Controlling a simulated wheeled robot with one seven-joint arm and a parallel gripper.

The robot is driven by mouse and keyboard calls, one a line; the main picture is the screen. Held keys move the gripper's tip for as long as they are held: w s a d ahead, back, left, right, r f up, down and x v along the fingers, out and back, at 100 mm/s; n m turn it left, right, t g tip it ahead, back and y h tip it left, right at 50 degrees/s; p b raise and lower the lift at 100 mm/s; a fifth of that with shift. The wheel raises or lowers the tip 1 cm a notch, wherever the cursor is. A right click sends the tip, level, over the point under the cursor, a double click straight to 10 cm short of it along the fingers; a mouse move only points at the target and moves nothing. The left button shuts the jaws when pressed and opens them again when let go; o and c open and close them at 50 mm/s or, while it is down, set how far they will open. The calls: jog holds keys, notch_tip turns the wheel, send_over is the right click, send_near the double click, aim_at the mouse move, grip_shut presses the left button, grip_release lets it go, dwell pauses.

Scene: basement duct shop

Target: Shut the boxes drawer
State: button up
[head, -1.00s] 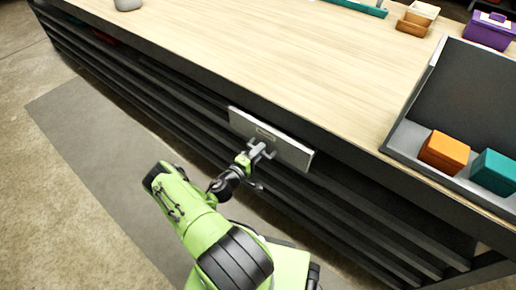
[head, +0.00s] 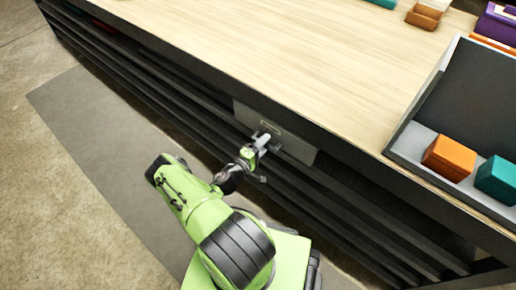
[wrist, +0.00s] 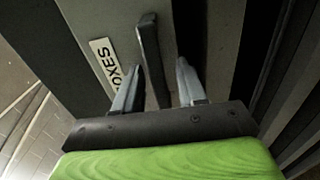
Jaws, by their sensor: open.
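The boxes drawer (head: 298,148) has a grey front set under the worktop, and its face looks about level with the bench's dark frame. In the wrist view a white label (wrist: 103,62) reading "OXES", its first letter hidden, is on the drawer front, beside a dark bar handle (wrist: 150,50). My gripper (head: 268,140) is at the drawer front. In the wrist view my gripper (wrist: 158,78) is open, with its two fingers either side of the handle's lower end. I cannot tell whether the fingers touch it.
The long wooden worktop (head: 270,60) is mostly clear. A grey tray (head: 407,138) at the right holds an orange box (head: 449,157) and a teal box (head: 497,180). Dark slatted shelves (head: 350,220) run below. A grey mat (head: 85,130) lies on the floor at the left.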

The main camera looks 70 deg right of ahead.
jog(key=p+v, duration=0.3)
jog(key=v, duration=1.2)
jog(key=shift+a, duration=0.2)
jog(key=shift+w, duration=0.15)
